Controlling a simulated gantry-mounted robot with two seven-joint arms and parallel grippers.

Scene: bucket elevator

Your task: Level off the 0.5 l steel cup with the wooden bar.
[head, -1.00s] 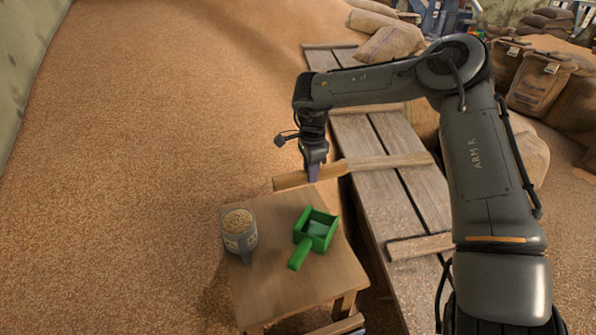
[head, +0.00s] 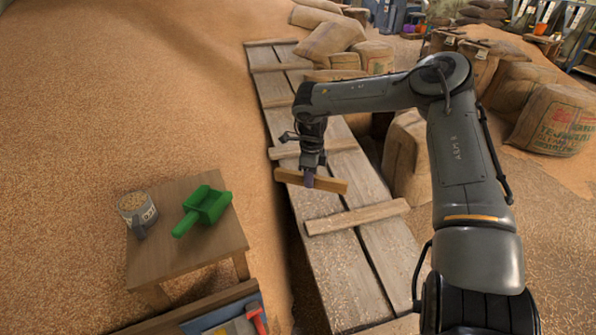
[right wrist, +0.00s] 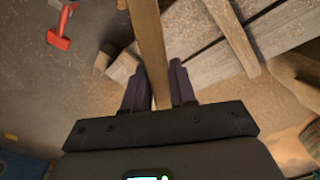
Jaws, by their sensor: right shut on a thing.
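The steel cup (head: 140,214) stands upright on a small wooden stool (head: 185,251). Grain shows up to about its rim; I cannot tell whether it is heaped. A green scoop (head: 205,206) lies beside it on the stool, to the right. My right gripper (head: 309,180) is shut on the wooden bar (head: 331,185) near its middle. It holds the bar over the plank walkway, well to the right of the stool and apart from the cup. The bar (right wrist: 147,35) also shows between the fingers in the right wrist view. My left gripper is out of view.
The plank walkway (head: 330,262) with raised cross battens runs right of the stool. Loose grain (head: 130,90) fills the left and back. Sacks (head: 408,158) stand beyond the planks. A box with a red-handled tool (head: 257,317) is below the stool in front.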

